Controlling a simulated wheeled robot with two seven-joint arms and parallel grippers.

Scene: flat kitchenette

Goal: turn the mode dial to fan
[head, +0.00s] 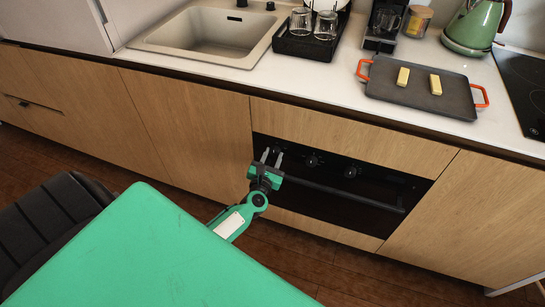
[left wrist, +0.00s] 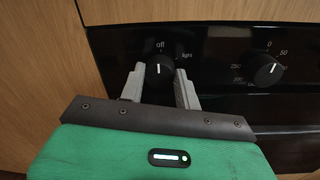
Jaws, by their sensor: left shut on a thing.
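The mode dial (left wrist: 159,70) is a black knob on the black oven panel, with "off" printed above it and "light" to its upper right. Its white mark points up at "off". A "fan" label cannot be made out. My left gripper (left wrist: 160,76) has one finger on each side of the dial and is shut on it. In the head view my left gripper (head: 272,157) reaches the left end of the oven panel, and its fingers mostly cover the dial. My right gripper is not in view.
A temperature dial (left wrist: 268,72) with numbers sits to the right. The oven handle (head: 345,194) runs below the knobs. Above are the counter with a sink (head: 215,35), a dish rack (head: 300,45) and a grey tray (head: 420,98) with two yellow blocks.

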